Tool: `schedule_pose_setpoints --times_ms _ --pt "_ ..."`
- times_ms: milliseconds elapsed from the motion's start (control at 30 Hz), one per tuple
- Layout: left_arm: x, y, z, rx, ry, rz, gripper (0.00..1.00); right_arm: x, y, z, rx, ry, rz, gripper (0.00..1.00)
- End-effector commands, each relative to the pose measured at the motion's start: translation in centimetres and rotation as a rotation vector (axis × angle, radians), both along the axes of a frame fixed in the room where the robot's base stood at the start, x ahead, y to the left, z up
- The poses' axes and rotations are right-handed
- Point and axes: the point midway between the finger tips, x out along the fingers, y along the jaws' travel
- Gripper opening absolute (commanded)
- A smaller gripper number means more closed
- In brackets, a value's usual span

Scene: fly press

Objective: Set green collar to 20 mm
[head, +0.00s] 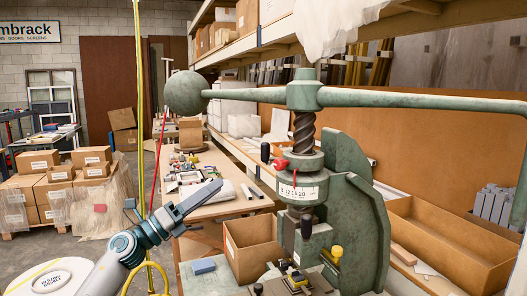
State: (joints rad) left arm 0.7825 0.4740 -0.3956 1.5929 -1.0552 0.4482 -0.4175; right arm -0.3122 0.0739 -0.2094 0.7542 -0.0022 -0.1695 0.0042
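The green fly press (350,165) stands at the right of the head view. Its green collar (312,163) sits around the dark screw (305,131). A white scale label (303,192) below it shows several numbers, apparently ending in 20. A red part (281,164) is at the collar's left front, just above the label. I cannot tell the exact setting. A black knob (265,152) sits beside it. My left gripper (212,190) is left of the press, apart from the collar and lower than the red part. Whether its fingers are parted is unclear. My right gripper is out of view.
The press's long lever (420,100) with a ball (184,93) spans above the collar. A cardboard box (252,248), a blue block (203,266) and a yellow-topped knob (336,252) are near the press base. A cluttered bench (222,208) stands behind my gripper.

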Motion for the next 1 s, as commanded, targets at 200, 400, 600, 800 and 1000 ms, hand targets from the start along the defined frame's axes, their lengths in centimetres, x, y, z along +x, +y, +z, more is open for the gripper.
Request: schedule_pose_setpoints --times_ms 200,400,600,800,1000 --pt "-0.4 -0.4 6.1 0.388 -0.231 -0.019 0.28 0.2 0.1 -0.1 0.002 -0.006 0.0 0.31" --pt "-0.5 0.7 8.5 0.633 -0.332 -0.013 0.28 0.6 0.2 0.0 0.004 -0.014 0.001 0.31" --pt "-0.5 1.2 9.1 0.711 -0.358 -0.008 0.28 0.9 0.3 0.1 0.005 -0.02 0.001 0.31" --pt "-0.5 1.2 9.1 0.711 -0.358 -0.009 0.28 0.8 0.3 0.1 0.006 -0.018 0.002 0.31" --pt "-0.4 1.1 9.2 0.709 -0.357 -0.009 0.28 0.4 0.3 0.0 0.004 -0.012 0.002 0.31"
